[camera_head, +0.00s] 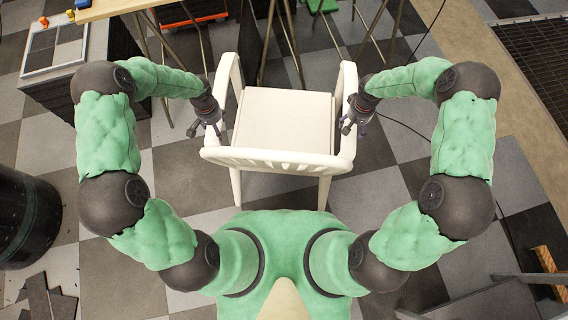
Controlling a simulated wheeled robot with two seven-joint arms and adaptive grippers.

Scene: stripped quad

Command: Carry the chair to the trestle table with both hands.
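The white chair (284,120) stands upright on the floor in front of me, its backrest nearest me and its seat facing away. My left gripper (206,129) is at the chair's left armrest, its fingers spread apart. My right gripper (355,129) is at the right armrest, its fingers also spread. Whether the fingers touch the armrests I cannot tell. A light wooden tabletop (104,9), seemingly the trestle table's, shows at the top left, mostly cut off by the frame. Thin dark legs stand beyond the chair.
A dark cabinet with a pale top (58,52) stands at the left. A black barrel (24,219) is at the lower left. An orange item (190,18) and a green item (322,5) lie near the legs. A dark floor grate (543,55) is at the right. Checkered floor around the chair is mostly clear.

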